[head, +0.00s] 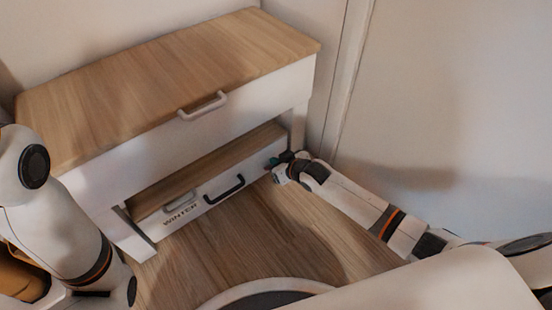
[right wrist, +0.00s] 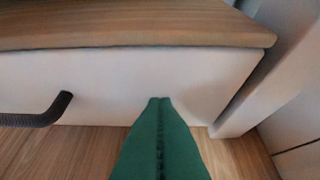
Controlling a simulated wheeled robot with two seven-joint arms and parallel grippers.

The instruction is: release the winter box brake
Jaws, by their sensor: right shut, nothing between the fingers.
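The winter box (head: 205,204) is a low white drawer with a wooden top and the word WINTER on its front, under the wooden-topped bed unit. It has a dark bar handle (head: 225,188), which also shows in the right wrist view (right wrist: 42,114). A grey lever-like bar (head: 181,203) sits above the lettering; I cannot tell if it is the brake. My right gripper (head: 273,163) is shut and empty at the box's right front end. Its green fingers (right wrist: 160,102) overlap the white front in the right wrist view; contact is unclear. My left gripper is out of view.
The upper white drawer (head: 205,118) has a light handle (head: 202,106) and overhangs the box. A white post (head: 299,127) and the wall (head: 450,110) stand close on the right. The wooden floor (head: 245,236) in front of the box is clear.

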